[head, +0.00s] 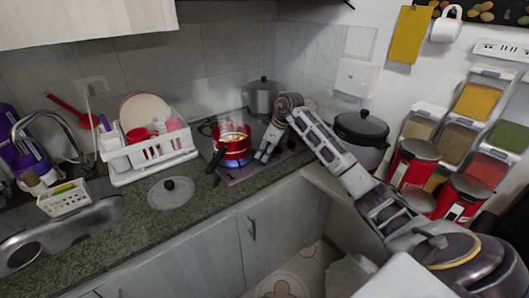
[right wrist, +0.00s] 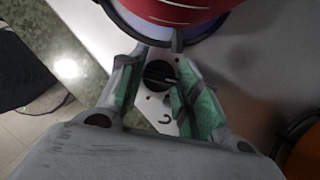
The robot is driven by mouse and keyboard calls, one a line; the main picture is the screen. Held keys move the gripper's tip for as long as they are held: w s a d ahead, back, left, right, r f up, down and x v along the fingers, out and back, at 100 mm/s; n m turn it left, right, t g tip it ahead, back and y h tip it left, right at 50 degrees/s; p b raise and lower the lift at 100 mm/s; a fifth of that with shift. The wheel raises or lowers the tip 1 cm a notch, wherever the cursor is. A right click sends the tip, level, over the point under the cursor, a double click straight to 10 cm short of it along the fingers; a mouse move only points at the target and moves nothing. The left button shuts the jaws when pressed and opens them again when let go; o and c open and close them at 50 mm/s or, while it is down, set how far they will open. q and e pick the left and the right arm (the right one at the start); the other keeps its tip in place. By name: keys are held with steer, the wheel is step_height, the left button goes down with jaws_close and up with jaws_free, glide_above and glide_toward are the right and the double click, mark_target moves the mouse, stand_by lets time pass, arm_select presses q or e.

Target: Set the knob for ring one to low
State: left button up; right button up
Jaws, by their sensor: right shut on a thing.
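The stove's black round knob (right wrist: 158,76) shows in the right wrist view on the pale front of the cooktop, with small dark marks below it. My right gripper (right wrist: 154,82) has its green-padded fingers on either side of the knob and is shut on it. In the head view my right gripper (head: 266,150) points down at the cooktop (head: 262,169), just right of a red pot (head: 231,131). The pot stands over a blue flame (head: 236,162). The knob is hidden in the head view, and its setting marks are too small to read. My left gripper is not in view.
A steel pot (head: 263,97) stands behind my right gripper. A dark-lidded cooker (head: 360,138) is to its right. A glass lid (head: 171,193) lies on the counter left of the stove, near a white dish rack (head: 150,160). Red canisters (head: 412,163) and spice dispensers (head: 478,101) are farther right.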

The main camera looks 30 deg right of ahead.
steer(key=shift+m, duration=0.4)
steer(key=shift+m+h+p, duration=0.3)
steer(key=shift+m, duration=0.4)
steer(key=shift+s+a+m+t+h, duration=0.1)
steer(key=shift+m+t+h, duration=0.35)
steer(key=shift+m, duration=0.95)
steer(key=shift+m+p, duration=0.3)
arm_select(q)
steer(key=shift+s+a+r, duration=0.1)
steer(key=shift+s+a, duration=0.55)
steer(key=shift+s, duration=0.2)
arm_select(e)
steer(key=shift+m+h, duration=0.35)
steer(key=shift+m, duration=0.25)
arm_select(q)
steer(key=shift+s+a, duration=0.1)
